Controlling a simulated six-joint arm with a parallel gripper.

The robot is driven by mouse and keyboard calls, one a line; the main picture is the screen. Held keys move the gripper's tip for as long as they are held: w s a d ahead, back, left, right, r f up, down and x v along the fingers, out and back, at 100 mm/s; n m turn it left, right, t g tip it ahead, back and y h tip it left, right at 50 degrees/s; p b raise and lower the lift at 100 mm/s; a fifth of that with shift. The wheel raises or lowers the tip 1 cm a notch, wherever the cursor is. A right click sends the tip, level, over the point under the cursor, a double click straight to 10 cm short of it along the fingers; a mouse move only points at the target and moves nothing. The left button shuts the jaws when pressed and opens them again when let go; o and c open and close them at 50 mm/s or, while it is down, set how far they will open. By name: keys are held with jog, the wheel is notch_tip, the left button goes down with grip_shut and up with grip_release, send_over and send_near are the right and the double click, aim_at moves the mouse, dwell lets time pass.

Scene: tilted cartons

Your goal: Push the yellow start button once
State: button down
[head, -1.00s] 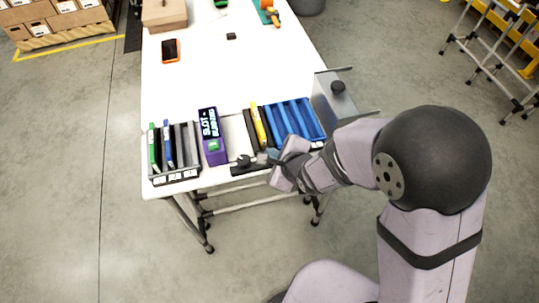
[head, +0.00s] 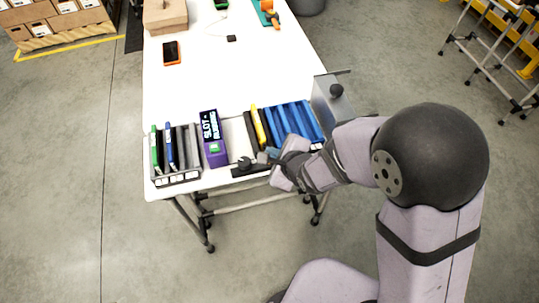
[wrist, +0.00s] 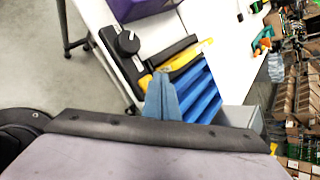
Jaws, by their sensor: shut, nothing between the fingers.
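My gripper (head: 267,157) is shut and empty at the front edge of the white table. Its blue fingertips show in the wrist view (wrist: 162,98), close to a black device. That device (head: 250,170) is a low dark bar with a round black knob (head: 244,163). I cannot make out a separate yellow start button for certain; the fingers may hide part of the device. I cannot tell whether the fingertips touch it.
Left of the device stands a purple box (head: 216,158) with a lit display and a green button. A grey rack (head: 178,177) holds slim green, blue and dark items. Behind my gripper are a yellow strip (head: 258,125) and a blue slotted tray (head: 300,118). The table's middle is mostly clear.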

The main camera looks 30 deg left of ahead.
dwell(0.3)
notch_tip(320, 180, up, 5)
jog(key=p, duration=0.5)
dwell(0.8)
jog(key=w+d+r+n+h, duration=0.1)
jog(key=w+d+n+h, duration=0.15)
jog(key=d, duration=0.85)
jog(key=w+d+n+h, duration=0.2)
jog(key=d+n+h, duration=0.15)
jog(key=d, duration=0.65)
jog(key=s+d+r+n+g+h, duration=0.1)
jog(key=s+d+n+g, duration=0.1)
jog(key=s+d+n, duration=0.2)
jog(key=s+d+r+n+g, duration=0.2)
jog(key=s+d+n, duration=0.3)
jog(key=d, duration=0.7)
jog(key=s+g, duration=0.1)
jog(key=s, duration=0.1)
jog(key=shift+s+d+n+h, duration=0.3)
jog(key=shift+s+d+h, duration=0.05)
jog(key=shift+d+h, duration=0.05)
